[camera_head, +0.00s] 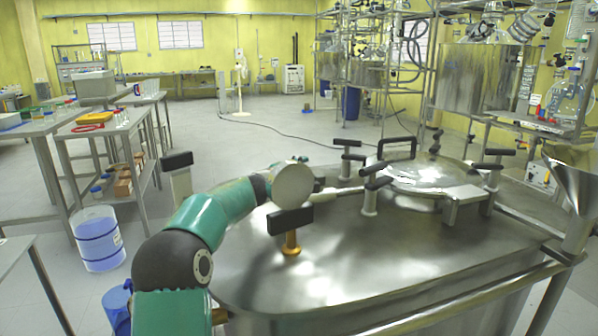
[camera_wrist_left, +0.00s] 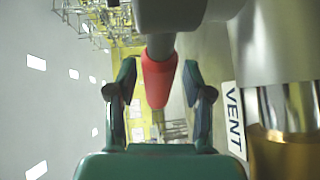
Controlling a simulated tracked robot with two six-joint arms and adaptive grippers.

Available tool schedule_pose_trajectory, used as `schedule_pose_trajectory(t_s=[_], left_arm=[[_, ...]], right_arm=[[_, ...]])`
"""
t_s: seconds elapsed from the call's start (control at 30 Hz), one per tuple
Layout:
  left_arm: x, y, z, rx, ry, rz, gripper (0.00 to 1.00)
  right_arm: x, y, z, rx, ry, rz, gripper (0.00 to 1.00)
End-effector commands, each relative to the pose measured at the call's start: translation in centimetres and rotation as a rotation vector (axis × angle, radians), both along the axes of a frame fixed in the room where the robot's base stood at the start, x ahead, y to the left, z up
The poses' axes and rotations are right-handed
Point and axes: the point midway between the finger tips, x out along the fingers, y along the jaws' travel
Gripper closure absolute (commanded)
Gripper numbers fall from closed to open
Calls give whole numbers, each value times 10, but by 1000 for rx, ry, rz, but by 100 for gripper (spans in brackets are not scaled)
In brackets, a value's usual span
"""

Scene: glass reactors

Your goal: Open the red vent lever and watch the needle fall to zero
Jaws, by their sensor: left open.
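The red vent lever (camera_wrist_left: 158,80) shows in the left wrist view as a red sleeve on a grey rod. My left gripper (camera_wrist_left: 160,70) is open, with one teal finger on each side of the red sleeve and a visible gap on both sides. A VENT label (camera_wrist_left: 234,120) is to the right of the fingers, beside a metal body with a brass part. In the head view my left arm reaches over the steel vessel lid; the gripper and red lever cannot be made out there. A pale disc (camera_head: 293,186) is at the arm's end; I cannot tell what it is. No needle is visible.
On the vessel lid (camera_head: 350,265) stand a black block (camera_head: 290,220) on a brass stem, several black-handled clamps and a round hatch (camera_head: 430,175). A metal funnel (camera_head: 572,190) is at the right edge. A table (camera_head: 95,128) and blue container (camera_head: 98,240) stand left.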

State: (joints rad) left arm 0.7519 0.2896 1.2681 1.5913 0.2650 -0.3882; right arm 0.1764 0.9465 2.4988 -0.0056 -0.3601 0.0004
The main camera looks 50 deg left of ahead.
Motion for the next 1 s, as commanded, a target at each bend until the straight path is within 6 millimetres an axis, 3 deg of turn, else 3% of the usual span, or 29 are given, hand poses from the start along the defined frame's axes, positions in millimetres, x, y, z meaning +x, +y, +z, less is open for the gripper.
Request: schedule_pose_trajectory(t_s=[0.27, 0.7, 1.0], left_arm=[[-11, -5, 3, 0, 0, 1, 49], [-61, -31, 10, 1, 0, 2, 49], [-64, -33, 9, 0, 0, 1, 49]], right_arm=[[0, 0, 1, 0, 0, 0, 100], [0, 0, 0, 0, 0, 0, 100], [0, 0, 0, 0, 0, 0, 100]])
